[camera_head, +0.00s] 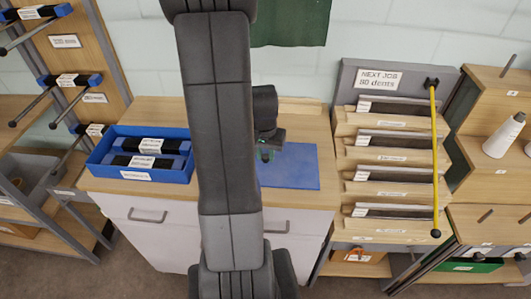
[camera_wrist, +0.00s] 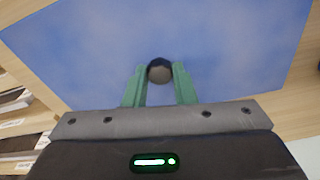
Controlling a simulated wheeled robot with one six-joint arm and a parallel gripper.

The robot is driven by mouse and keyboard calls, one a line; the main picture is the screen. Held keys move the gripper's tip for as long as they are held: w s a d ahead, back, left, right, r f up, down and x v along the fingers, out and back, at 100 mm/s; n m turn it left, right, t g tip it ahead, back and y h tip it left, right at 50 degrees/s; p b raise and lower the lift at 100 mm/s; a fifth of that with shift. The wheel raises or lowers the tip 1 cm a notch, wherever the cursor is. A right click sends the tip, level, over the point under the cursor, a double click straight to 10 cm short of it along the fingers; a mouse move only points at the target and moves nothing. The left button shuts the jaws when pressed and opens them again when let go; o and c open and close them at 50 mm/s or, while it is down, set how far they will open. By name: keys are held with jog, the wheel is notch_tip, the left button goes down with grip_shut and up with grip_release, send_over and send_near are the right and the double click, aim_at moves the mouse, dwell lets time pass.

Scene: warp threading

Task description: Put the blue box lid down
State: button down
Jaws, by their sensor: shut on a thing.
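The blue box lid (camera_head: 296,172) is a flat blue panel at the right of the wooden counter (camera_head: 215,108). It fills much of the wrist view (camera_wrist: 230,50), with a round dark knob (camera_wrist: 160,70) at its middle. My gripper (camera_wrist: 159,82) has its green fingers shut on either side of the knob. In the head view my gripper (camera_head: 265,155) is over the lid, partly behind my arm. The lid looks level; I cannot tell if it touches the counter. The open blue box (camera_head: 168,178) stands on the counter's left, holding labelled black and blue pieces.
A tiered wooden rack (camera_head: 350,172) with a yellow rod (camera_head: 434,150) stands close to the right of the lid. My arm hides the counter's middle. A bare strip shows behind the box.

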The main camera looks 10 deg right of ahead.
aim_at(264, 165)
jog(key=shift+f, duration=0.2)
jog(key=c, duration=1.2)
grip_release()
jog(key=shift+r, duration=0.1)
jog(key=r, duration=0.4)
jog(key=s+r, duration=0.1)
jog(key=r, duration=0.7)
jog(key=shift+s+a+r, duration=0.1)
jog(key=shift+s+a, duration=0.1)
jog(key=shift+a, duration=0.15)
jog(key=f, duration=0.4)
jog(key=w+f, duration=0.1)
jog(key=f, duration=0.7)
jog(key=shift+w+d+f, duration=0.1)
jog(key=shift+w+d, duration=0.05)
jog(key=shift+d, duration=0.2)
jog(key=shift+r, duration=0.65)
